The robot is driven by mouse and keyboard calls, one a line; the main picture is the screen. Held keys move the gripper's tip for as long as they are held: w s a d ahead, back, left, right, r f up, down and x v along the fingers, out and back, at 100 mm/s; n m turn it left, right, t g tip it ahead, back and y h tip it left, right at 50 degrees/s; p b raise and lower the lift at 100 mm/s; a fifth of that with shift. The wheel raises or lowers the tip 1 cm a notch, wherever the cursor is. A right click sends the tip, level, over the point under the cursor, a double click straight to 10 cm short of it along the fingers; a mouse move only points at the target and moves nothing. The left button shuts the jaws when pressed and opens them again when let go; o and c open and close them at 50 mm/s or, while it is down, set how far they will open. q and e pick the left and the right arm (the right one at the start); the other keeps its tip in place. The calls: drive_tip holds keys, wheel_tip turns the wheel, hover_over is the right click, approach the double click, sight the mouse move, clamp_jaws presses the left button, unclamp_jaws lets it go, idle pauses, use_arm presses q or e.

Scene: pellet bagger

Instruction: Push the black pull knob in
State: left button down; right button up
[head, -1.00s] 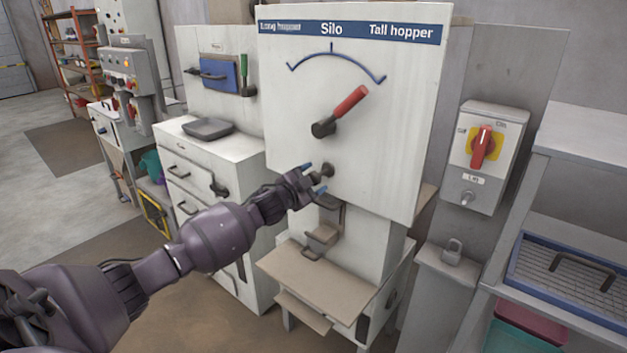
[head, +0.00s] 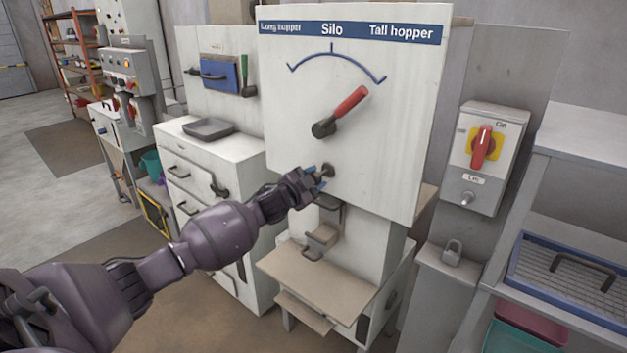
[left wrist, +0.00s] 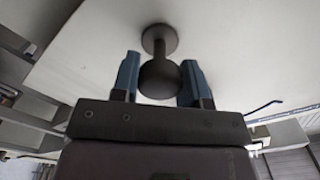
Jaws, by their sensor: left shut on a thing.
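The black pull knob (head: 328,170) sticks out of the lower part of the white silo panel, below the red-handled lever. In the left wrist view the dark round knob (left wrist: 160,78) stands on a short stem with a round base plate against the panel. My left gripper (head: 317,175) is at the knob, with its blue fingers on either side of the ball. It is shut on the knob, and the fingers (left wrist: 160,82) hide little of it. My right gripper is not in view.
The red-handled lever (head: 343,110) points up and right above the knob, on the white panel (head: 390,150). A beige shelf and spout (head: 322,240) lie below. A switch box (head: 484,155) stands to the right, a white cabinet with a tray (head: 208,129) to the left.

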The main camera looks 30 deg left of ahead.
use_arm(q)
drive_tip(key=shift+w+d, duration=0.1)
drive_tip(key=shift+w, duration=1.05)
drive_tip(key=shift+r, duration=0.1)
drive_tip(key=c, duration=0.9)
unclamp_jaws()
drive_tip(key=shift+c, duration=0.2)
drive_tip(key=o, duration=0.3)
drive_tip(key=shift+w, duration=0.15)
drive_tip(key=s, duration=0.7)
drive_tip(key=s+a, duration=0.1)
drive_tip(key=s, duration=0.3)
